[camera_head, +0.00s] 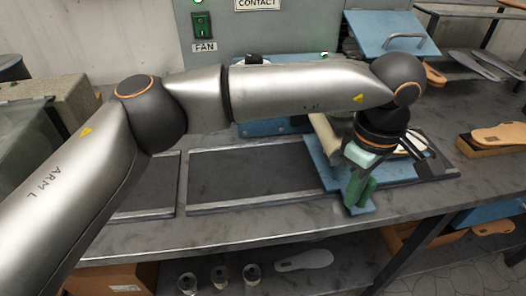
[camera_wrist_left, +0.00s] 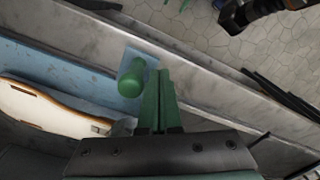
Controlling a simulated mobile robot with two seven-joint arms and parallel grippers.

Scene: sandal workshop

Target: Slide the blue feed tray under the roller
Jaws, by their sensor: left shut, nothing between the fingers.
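The blue feed tray (camera_head: 322,172) lies on the bench at the right end of the dark conveyor bed. It also shows in the left wrist view (camera_wrist_left: 75,72), carrying a cream sole with a brown edge (camera_wrist_left: 48,106). A green upright knob (camera_wrist_left: 131,78) stands on the tray's near tab. My left gripper (camera_head: 351,190) is shut and empty, its green fingers pointing down close beside the knob. In the left wrist view its fingertips (camera_wrist_left: 160,74) are just right of the knob; contact cannot be told. A beige cylinder, possibly the roller (camera_head: 325,135), is partly hidden behind my arm.
The conveyor bed (camera_head: 240,172) has raised metal rails. A blue hinged lid with a handle (camera_head: 393,36) stands at the back. A tray with a tan sole (camera_head: 500,134) is at the right. The bench's front edge is close to the knob.

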